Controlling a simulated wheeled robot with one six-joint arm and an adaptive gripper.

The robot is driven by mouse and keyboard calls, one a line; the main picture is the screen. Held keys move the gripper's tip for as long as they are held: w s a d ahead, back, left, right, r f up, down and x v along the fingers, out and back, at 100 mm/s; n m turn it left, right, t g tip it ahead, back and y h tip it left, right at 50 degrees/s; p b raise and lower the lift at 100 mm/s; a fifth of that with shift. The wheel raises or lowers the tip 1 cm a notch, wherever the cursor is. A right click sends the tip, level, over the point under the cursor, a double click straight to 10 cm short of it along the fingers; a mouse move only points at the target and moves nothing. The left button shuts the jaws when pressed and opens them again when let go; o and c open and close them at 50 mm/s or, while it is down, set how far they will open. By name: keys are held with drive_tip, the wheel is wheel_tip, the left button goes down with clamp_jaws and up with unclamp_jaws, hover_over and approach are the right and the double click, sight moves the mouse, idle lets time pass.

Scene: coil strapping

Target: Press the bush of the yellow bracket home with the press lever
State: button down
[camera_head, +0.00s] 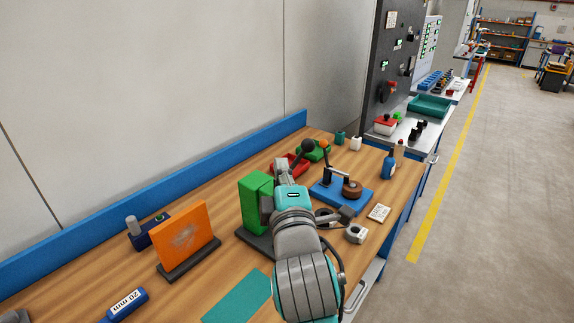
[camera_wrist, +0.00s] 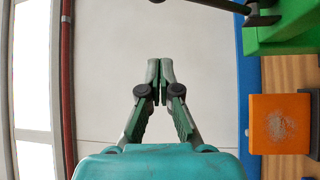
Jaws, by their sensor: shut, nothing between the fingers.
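The green press (camera_head: 256,203) stands on a dark base on the bench, just left of my gripper. A dark ball knob (camera_head: 308,146), apparently the end of its lever, shows behind my gripper in the head view. In the wrist view the green press (camera_wrist: 285,25) is at the top right, with a dark lever part (camera_wrist: 262,18) beside it. My gripper (camera_wrist: 160,68) is shut and empty, its fingertips together in front of the pale wall, apart from the lever in that view. I cannot make out the yellow bracket or its bush; the press and my arm may hide them.
An orange plate (camera_head: 186,236) on a dark base stands to the left. A blue fixture (camera_head: 328,197) with a brown coil, a white nut-like part (camera_head: 356,233) and a red bin (camera_head: 283,168) lie to the right and behind. A blue rail (camera_head: 150,215) edges the bench's back.

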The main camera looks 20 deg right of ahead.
drive_tip(key=r, duration=0.1)
hover_over(296, 164)
drive_tip(key=a, duration=0.4)
drive_tip(key=shift+s+d+f, duration=0.15)
drive_tip(key=shift+s+d, duration=0.55)
drive_tip(key=shift+d, duration=0.05)
drive_tip(key=shift+s+d+f, duration=0.15)
drive_tip(key=shift+s+d, duration=0.55)
drive_tip(key=shift+d, duration=0.15)
